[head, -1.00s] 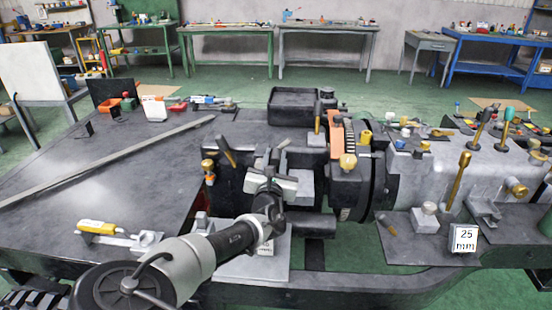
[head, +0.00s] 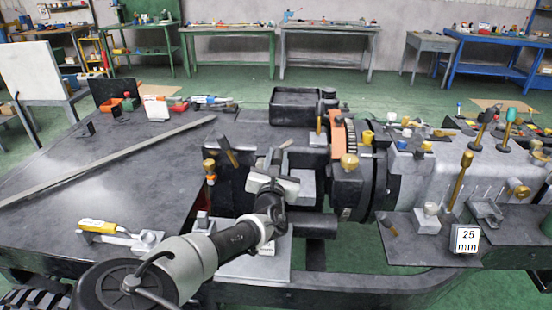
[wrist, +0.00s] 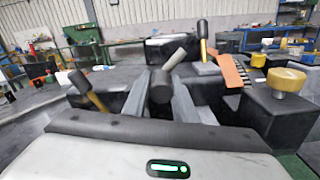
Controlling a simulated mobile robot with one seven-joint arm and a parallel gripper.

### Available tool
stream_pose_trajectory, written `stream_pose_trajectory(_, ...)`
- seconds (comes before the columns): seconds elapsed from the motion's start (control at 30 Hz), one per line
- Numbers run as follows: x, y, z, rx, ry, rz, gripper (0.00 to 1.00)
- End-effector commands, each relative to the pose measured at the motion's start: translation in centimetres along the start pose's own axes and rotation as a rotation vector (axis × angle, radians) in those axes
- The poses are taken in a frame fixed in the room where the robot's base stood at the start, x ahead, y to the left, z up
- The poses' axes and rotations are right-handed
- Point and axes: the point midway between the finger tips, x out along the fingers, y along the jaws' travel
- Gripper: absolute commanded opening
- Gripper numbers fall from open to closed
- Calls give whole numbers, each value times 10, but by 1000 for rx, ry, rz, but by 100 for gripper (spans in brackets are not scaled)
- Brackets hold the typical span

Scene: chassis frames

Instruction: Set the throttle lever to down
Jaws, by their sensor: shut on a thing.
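A lever with a dark rounded knob (wrist: 161,90) stands between my fingers in the wrist view; a light grey bar (wrist: 176,59) shows just behind it. No readable label marks it as the throttle lever. My gripper (wrist: 161,100) is shut on this knob, with one grey finger on each side. In the head view my gripper (head: 273,183) is over the left part of the machine block, and its wrist and fingers hide most of the knob. How far the lever is tilted is hard to tell.
A dark-handled lever with a yellow base (head: 228,152) stands close on the left. A brass knob (head: 349,161) and an orange strip (head: 337,133) are on the right. Tall brass levers (head: 461,178) stand farther right. The dark table (head: 130,190) has clear room on the left.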

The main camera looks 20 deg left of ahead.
Motion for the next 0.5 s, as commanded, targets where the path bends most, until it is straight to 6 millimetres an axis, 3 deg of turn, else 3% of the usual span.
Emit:
stream_pose_trajectory(0.03, 0, -13, -5, 3, 9, -23, 0)
stream_pose_trajectory(0.5, 0, -31, -26, 348, 6, -24, 0)
